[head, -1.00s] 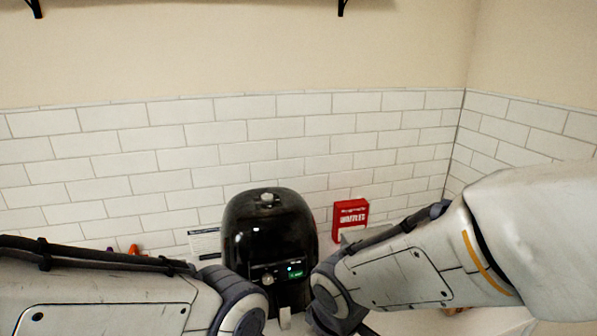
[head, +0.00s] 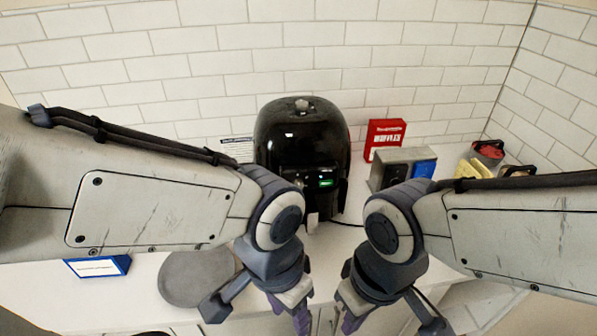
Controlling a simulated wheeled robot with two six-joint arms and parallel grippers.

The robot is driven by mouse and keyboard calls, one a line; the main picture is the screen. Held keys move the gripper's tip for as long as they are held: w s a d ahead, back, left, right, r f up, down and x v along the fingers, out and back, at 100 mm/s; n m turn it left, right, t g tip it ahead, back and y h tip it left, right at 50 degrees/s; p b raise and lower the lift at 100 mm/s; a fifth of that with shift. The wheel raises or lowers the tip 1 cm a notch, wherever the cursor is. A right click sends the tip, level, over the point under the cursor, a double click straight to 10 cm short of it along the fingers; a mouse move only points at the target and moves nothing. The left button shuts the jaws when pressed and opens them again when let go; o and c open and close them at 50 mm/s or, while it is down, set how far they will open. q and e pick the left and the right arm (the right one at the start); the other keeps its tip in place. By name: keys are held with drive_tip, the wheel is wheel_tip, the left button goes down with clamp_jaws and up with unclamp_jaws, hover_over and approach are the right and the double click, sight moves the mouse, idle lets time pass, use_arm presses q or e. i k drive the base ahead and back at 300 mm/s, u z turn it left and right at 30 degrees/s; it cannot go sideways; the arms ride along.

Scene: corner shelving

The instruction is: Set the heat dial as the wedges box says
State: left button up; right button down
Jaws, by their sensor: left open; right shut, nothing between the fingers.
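A black rounded cooker (head: 300,135) stands against the tiled wall, with a green display (head: 327,183) on its front. My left arm partly covers its panel, and I cannot make out the dial's setting. A small blue and white box (head: 97,267) lies at the counter's left front; its print is too small to read, so I cannot tell if it is the wedges box. My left gripper (head: 297,312) is open, pointing down in front of the counter, below the cooker. My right gripper (head: 348,315) is shut and empty beside it. Neither touches anything.
A red box (head: 384,138) stands right of the cooker, near a grey appliance (head: 391,170) and a blue item (head: 425,168). Yellow (head: 474,168) and red (head: 488,150) items lie farther right. A printed card (head: 237,149) stands behind left. A grey round plate (head: 190,280) lies left.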

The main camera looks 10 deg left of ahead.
sight(301, 106)
drive_tip(key=u, duration=0.9)
drive_tip(key=k, duration=0.7)
drive_tip(key=z, duration=0.25)
drive_tip(key=i, duration=1.2)
drive_tip(key=u, duration=0.35)
